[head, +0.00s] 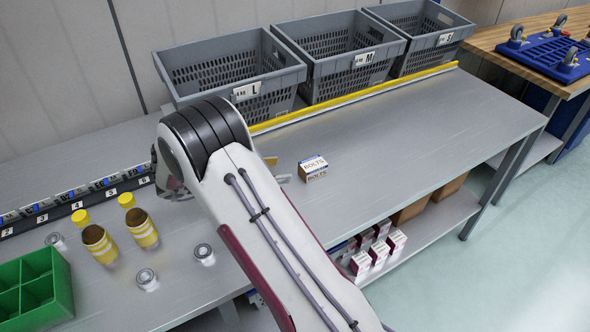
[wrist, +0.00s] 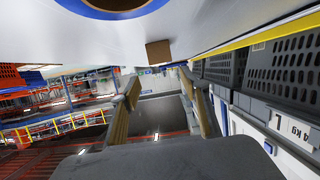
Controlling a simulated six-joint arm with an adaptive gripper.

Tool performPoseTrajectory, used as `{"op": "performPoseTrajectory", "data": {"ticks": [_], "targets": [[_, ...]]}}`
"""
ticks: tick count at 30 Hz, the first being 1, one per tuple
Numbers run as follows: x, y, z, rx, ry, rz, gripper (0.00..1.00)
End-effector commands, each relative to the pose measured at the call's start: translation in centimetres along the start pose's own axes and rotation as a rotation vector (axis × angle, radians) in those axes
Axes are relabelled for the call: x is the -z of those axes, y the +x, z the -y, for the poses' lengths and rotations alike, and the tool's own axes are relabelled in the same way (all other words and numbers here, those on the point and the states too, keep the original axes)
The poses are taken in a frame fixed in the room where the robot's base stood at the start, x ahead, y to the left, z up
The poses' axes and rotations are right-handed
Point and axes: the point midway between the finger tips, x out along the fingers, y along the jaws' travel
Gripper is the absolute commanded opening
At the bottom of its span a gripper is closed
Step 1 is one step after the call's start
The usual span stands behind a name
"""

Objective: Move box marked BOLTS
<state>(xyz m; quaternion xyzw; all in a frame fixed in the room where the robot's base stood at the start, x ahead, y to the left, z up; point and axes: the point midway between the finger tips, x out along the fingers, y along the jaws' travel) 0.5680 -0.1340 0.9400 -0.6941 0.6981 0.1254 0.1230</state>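The box marked BOLTS (head: 313,169) stands on the grey bench, just right of my arm, with a white top and a brown side. A small brown box (wrist: 158,52), which looks like the same one, shows in the wrist view beyond the fingertips. My gripper (head: 277,170) is mostly hidden behind my arm in the head view; only its finger ends show, a little left of the box. In the wrist view my gripper (wrist: 159,84) has its two tan-padded fingers spread apart with nothing between them.
Grey crates marked L (head: 215,75), M (head: 335,50) and S (head: 430,25) stand behind a yellow rail (head: 360,95). Open yellow-banded cans (head: 142,230), small metal-topped jars and a green divided tray (head: 35,290) are at left. The bench right of the box is clear.

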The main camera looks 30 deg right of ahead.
Motion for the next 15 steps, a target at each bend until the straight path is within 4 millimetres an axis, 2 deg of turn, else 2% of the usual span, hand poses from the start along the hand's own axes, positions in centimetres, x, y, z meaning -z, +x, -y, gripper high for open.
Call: {"op": "performPoseTrajectory", "data": {"ticks": [1,2,8,15], "targets": [[0.1,0.3,-0.1,-0.006,0.002,0.0,0.62],[0.2,0.6,-0.1,-0.01,0.004,0.0,0.69],[1.6,3.1,-0.9,-0.057,0.029,0.002,0.69],[4.3,8.1,-3.1,-0.15,0.071,0.0,0.69]]}}
